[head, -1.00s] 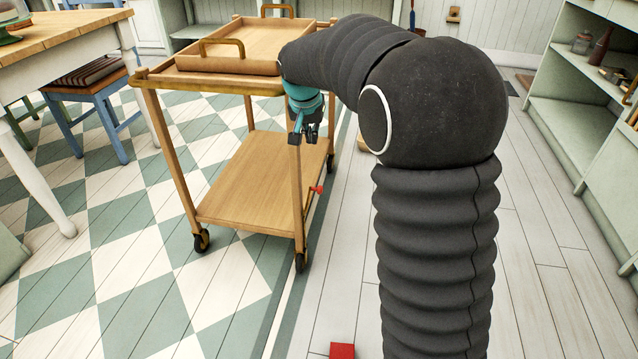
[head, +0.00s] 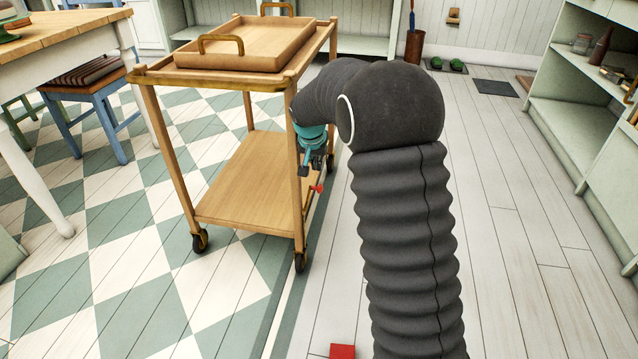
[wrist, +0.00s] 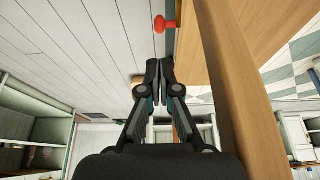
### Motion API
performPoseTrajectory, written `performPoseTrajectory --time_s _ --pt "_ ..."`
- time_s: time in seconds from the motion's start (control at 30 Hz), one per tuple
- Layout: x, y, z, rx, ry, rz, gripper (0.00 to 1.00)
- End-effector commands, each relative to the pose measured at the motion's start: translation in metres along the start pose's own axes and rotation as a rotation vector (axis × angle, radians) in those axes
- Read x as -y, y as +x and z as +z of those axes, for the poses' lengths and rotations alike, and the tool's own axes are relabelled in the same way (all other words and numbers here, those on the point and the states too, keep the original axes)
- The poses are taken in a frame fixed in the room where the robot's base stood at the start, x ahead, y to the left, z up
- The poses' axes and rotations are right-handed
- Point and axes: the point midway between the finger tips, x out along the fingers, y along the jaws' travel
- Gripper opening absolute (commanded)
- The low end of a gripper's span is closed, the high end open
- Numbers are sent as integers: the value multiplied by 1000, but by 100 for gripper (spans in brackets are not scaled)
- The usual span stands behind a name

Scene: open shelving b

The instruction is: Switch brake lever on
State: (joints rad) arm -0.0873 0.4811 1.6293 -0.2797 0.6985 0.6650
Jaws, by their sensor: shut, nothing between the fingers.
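The brake lever shows as a small red knob (head: 319,188) low on the right side of the wooden trolley (head: 225,188), by its lower shelf. In the wrist view the red knob (wrist: 164,24) sticks out from the shelf edge at the top, beyond my fingertips. My gripper (head: 311,172) is just above the knob and beside the trolley's front right leg. In the wrist view my gripper (wrist: 159,68) is shut and empty, apart from the knob, with the wooden leg (wrist: 238,80) close on its right.
A tray (head: 250,46) with handles lies on the trolley's top. A small red block (head: 342,351) is on the floor at the front. Open shelving (head: 590,130) stands at the right, and a table (head: 70,35) and blue chair (head: 85,95) at the left.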

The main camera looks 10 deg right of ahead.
Motion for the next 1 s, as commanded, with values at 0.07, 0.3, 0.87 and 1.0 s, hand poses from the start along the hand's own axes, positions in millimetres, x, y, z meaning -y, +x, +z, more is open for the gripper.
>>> performPoseTrajectory --time_s 0.07,0.3,0.87,1.0 --pt "0 18 1 2 0 1 0" --pt "0 61 1 2 0 0 0" --pt "0 99 5 -1 0 0 0" --pt "0 98 5 -1 0 -1 0"
